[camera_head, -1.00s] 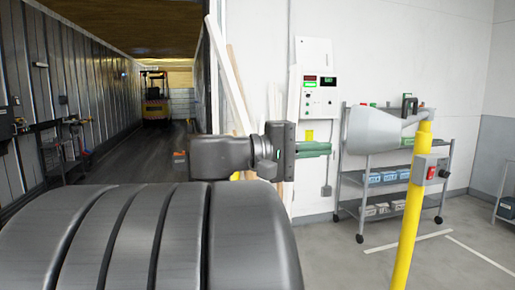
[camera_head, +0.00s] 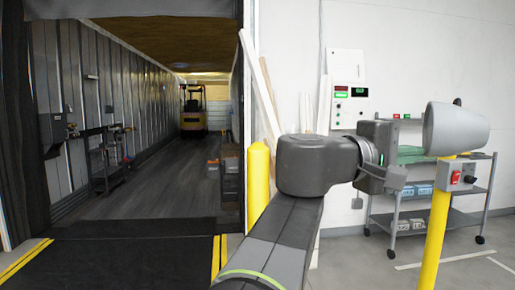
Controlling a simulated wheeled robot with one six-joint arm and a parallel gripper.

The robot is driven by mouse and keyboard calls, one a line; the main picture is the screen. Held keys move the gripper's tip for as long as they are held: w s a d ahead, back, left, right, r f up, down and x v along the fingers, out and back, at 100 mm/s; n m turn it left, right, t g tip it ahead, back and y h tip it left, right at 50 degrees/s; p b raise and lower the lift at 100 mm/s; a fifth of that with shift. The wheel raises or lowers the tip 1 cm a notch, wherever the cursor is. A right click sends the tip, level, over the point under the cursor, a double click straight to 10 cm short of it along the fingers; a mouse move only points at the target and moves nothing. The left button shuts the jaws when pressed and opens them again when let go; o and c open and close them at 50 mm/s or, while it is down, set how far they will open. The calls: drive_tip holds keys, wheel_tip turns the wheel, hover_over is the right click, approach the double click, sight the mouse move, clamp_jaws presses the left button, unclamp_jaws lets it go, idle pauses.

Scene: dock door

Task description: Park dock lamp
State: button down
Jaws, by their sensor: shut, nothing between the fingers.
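The dock lamp's grey head (camera_head: 456,129) sits at the top of a yellow post (camera_head: 436,235) on the right. Its broad end faces left and a small dark knob shows above it. A grey switch box (camera_head: 459,177) with a red switch is on the post just below the head. My gripper (camera_head: 412,154) is just left of the lamp head, at about the height of its lower edge. Its green fingers are shut with nothing between them. The fingertips lie close to or partly behind the lamp in the picture, so I cannot tell whether they touch it.
A wheeled grey shelf cart (camera_head: 410,222) with boxes stands behind the lamp. A control panel (camera_head: 347,92) hangs on the white wall. A yellow bollard (camera_head: 258,182) stands beside the open trailer (camera_head: 140,185), which has a forklift (camera_head: 194,110) deep inside. Floor before the cart looks clear.

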drive_tip(key=s+d+p, duration=0.2)
drive_tip(key=s+d, duration=0.6)
drive_tip(key=d, duration=0.3)
drive_tip(key=s+d+p, duration=0.1)
drive_tip(key=s+d, duration=0.7)
drive_tip(key=d, duration=0.3)
drive_tip(key=s+d+p, duration=0.2)
drive_tip(key=d+p, duration=0.3)
drive_tip(key=d, duration=0.6)
drive_tip(key=s+d+r+p, duration=0.1)
drive_tip(key=s+d+p, duration=0.2)
drive_tip(key=d, duration=0.8)
drive_tip(key=shift+r+p, duration=0.2)
drive_tip(key=shift+p, duration=0.7)
drive_tip(key=shift+d+r, duration=0.1)
drive_tip(key=shift+w, duration=0.1)
